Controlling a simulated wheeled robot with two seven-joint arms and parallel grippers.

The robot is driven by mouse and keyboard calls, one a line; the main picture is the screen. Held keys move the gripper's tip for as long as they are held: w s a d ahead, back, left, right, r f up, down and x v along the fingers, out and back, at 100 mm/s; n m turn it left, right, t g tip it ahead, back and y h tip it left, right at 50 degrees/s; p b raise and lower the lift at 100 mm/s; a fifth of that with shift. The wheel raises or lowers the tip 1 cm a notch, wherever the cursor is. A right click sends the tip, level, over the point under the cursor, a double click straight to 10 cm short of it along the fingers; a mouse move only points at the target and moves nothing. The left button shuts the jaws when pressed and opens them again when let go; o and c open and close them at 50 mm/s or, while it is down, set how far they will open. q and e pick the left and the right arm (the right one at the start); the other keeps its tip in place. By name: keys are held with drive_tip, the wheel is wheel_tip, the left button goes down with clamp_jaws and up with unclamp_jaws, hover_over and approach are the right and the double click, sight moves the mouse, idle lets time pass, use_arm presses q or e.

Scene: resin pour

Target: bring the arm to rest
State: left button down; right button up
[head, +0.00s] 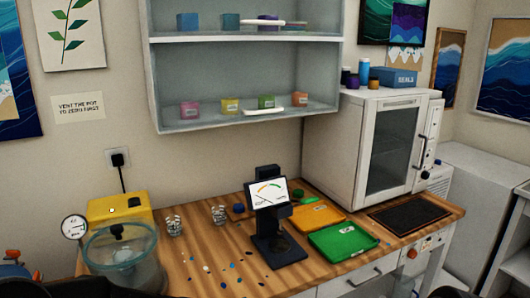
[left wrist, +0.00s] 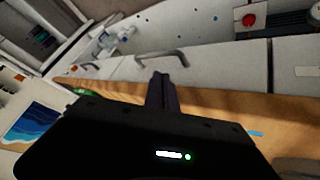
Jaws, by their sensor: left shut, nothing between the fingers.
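My left gripper (left wrist: 166,90) shows in the left wrist view with its dark fingers together and nothing between them. Beyond it are white drawer fronts with handles and a strip of the wooden counter (left wrist: 228,104); the fingers do not visibly hold or touch anything. In the head view, dark parts at the lower left edge may be my left arm, but the gripper itself is not clearly seen there. My right gripper is in neither view.
Small chips lie scattered. A white oven (head: 350,150) stands right.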

use_arm(q)
drive_tip(key=s+a+f+n+g+b, duration=0.2)
drive_tip(key=s+f+g+b, duration=0.3)
drive_tip(key=s+f, duration=2.4)
drive_tip(key=shift+a+f+n+g, duration=0.2)
drive_tip(key=shift+f+n+g, duration=0.45)
drive_tip(key=shift+n, duration=0.25)
